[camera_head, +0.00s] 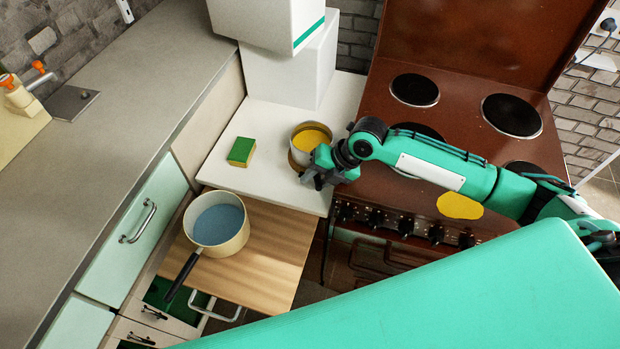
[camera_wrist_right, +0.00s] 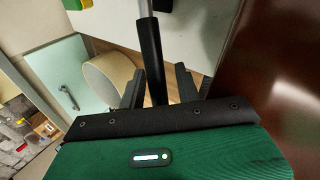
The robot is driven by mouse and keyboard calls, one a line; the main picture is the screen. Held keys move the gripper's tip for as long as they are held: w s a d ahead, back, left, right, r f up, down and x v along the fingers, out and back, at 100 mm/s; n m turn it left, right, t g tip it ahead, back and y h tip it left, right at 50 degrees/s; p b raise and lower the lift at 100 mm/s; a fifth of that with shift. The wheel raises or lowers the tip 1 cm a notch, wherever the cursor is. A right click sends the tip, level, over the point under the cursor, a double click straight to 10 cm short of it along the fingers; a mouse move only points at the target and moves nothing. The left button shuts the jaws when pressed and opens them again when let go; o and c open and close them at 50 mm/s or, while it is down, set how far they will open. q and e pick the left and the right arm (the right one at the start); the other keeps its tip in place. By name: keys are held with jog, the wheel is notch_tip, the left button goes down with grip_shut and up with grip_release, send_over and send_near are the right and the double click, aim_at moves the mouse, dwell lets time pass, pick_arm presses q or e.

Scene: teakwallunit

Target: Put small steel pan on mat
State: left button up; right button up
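The small steel pan (camera_head: 311,136), with a yellow inside, is at the front right of the white counter. Whether the pan touches the mat is unclear. My right gripper (camera_head: 318,178) is at the pan's handle side, near the counter's front edge. In the right wrist view the black handle (camera_wrist_right: 151,58) runs between the two fingers, which stand apart with a gap on the right side. My left gripper is out of view.
A cream pot (camera_head: 232,243) with a blue inside stands on the pulled-out wooden board (camera_head: 273,250). A green and yellow sponge (camera_head: 241,151) lies left of the pan. The brown stove (camera_head: 455,105) is to the right, white boxes (camera_head: 285,72) behind.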

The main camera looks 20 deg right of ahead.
jog(key=b+v, duration=0.1)
jog(key=v, duration=1.1)
jog(key=shift+s+d, duration=0.1)
jog(key=shift+s+d+r, duration=0.1)
jog(key=shift+s+r, duration=0.05)
jog(key=shift+r, duration=0.4)
jog(key=s+a+f+m+t, duration=0.2)
jog(key=s+a+f+m, duration=0.65)
jog(key=m, duration=0.25)
jog(key=s+d+f+m+h, duration=0.3)
jog(key=s+d+m, duration=0.1)
jog(key=s+m, duration=0.4)
jog(key=s+d+f+m+h, duration=0.3)
jog(key=s+d+f+m, duration=0.15)
jog(key=m, duration=0.65)
notch_tip(320, 180, down, 30)
jog(key=s+g+p, duration=0.1)
jog(key=s+g, duration=0.1)
pick_arm(q)
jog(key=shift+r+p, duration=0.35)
jog(key=shift+p, duration=0.15)
pick_arm(e)
jog(key=s+d+f, duration=0.2)
jog(key=s+f, duration=0.7)
jog(key=s+d+f+g, duration=0.1)
jog(key=s+f, duration=0.8)
jog(key=shift+s+d+n, duration=0.3)
jog(key=shift+s+d, duration=0.1)
